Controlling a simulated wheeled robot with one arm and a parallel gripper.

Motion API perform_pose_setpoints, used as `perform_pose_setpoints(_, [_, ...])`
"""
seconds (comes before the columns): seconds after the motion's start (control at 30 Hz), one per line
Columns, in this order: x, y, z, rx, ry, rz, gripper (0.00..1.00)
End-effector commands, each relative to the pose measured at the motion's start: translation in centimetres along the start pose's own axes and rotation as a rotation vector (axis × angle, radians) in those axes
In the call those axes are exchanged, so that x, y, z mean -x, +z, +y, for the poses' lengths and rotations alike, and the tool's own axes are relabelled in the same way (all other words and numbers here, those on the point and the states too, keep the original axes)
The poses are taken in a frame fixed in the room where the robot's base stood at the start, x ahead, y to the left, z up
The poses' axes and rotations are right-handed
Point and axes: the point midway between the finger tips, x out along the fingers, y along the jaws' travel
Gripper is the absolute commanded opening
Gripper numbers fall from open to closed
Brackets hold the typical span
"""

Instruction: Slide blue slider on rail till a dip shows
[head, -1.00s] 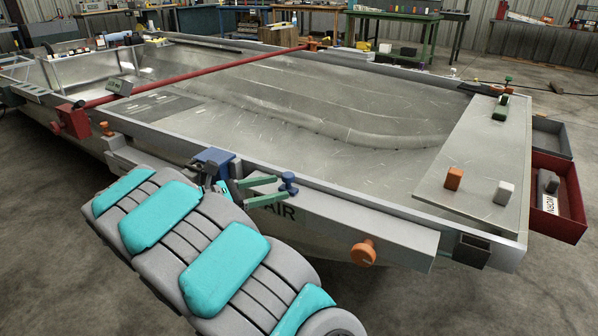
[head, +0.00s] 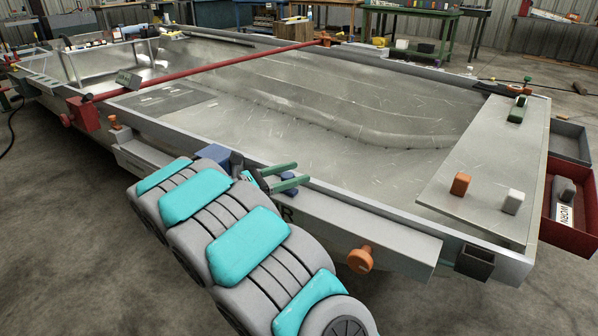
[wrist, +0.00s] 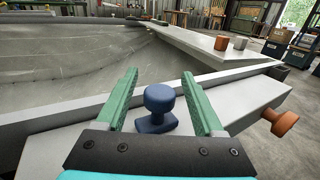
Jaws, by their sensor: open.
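A dark blue round knob (wrist: 160,98) stands upright on the hull's grey front ledge (wrist: 100,150); it shows partly behind the green fingers in the head view (head: 289,186). My gripper (wrist: 158,74) is open, with one green finger on each side of the knob and gaps showing on both sides. In the head view my gripper (head: 299,174) reaches over the front edge. A blue block (head: 213,153) sits on the same edge to the left, partly hidden by my arm. I cannot tell whether knob and block are one slider. No dip can be made out.
An orange knob (head: 361,260) sticks out of the ledge's front face at right. A red beam (head: 215,67) crosses the hull at left. A flat plate (head: 470,165) at right carries an orange and a white block. A red tray (head: 568,225) hangs beyond it.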

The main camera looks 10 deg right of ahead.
Motion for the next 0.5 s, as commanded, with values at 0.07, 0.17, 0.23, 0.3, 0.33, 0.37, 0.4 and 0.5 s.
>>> perform_pose_setpoints(0.07, [-0.8,0.0,-0.1,0.001,-0.001,0.0,0.7])
perform_pose_setpoints(0.17, [-1.5,0.1,0.0,0.001,0.0,-0.001,0.7])
perform_pose_setpoints(0.23, [-1.7,0.0,0.0,0.001,0.0,-0.001,0.7])
perform_pose_setpoints(0.3, [-1.8,0.0,0.0,0.001,0.0,-0.001,0.7])
perform_pose_setpoints(0.33, [-1.8,0.0,0.0,0.001,0.0,-0.001,0.7])
perform_pose_setpoints(0.37, [-1.8,0.0,0.0,0.001,0.0,-0.001,0.7])
perform_pose_setpoints(0.4, [-1.7,0.0,0.0,0.001,0.001,-0.001,0.7])
perform_pose_setpoints(0.5, [-1.7,0.0,0.0,0.001,0.001,0.0,0.66])
